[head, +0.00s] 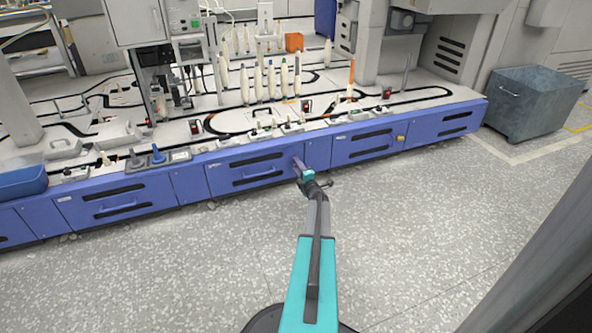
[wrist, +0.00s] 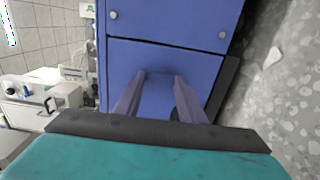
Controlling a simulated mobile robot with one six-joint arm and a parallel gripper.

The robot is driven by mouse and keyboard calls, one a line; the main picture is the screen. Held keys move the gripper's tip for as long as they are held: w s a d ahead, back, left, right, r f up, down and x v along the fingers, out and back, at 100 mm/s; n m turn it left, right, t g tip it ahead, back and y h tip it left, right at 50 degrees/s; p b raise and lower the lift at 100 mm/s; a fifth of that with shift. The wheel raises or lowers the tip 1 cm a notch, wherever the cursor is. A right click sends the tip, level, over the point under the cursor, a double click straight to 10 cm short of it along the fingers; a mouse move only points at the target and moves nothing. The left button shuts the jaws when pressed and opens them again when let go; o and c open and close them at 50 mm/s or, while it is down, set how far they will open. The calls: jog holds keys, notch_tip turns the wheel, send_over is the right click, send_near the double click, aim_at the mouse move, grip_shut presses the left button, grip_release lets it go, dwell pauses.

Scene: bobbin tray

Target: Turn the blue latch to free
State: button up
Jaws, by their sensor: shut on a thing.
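My gripper (head: 299,164) reaches the blue front of the long bench, at a narrow panel between two drawers. In the wrist view its two fingers (wrist: 163,76) point at the blue panel (wrist: 205,62) and are shut on a small blue piece, the blue latch (wrist: 160,84), between their tips. The latch is nearly the same colour as the panel, so its outline and turn angle are hard to read. In the head view my gripper hides it.
Blue drawers (head: 255,166) with dark slots line the bench front. White bobbins (head: 272,80) and black tracks fill the bench top. A grey bin (head: 535,105) stands at the right. The speckled floor in front is clear.

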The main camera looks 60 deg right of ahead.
jog(key=shift+w+a, duration=0.25)
jog(key=shift+w, duration=0.05)
jog(key=o, duration=1)
jog(key=shift+o, duration=0.2)
jog(key=shift+s+d, duration=0.15)
jog(key=shift+s, duration=0.15)
jog(key=p+v, duration=0.5)
jog(key=v, duration=0.8)
jog(key=shift+s+a, duration=0.2)
jog(key=shift+s, duration=0.05)
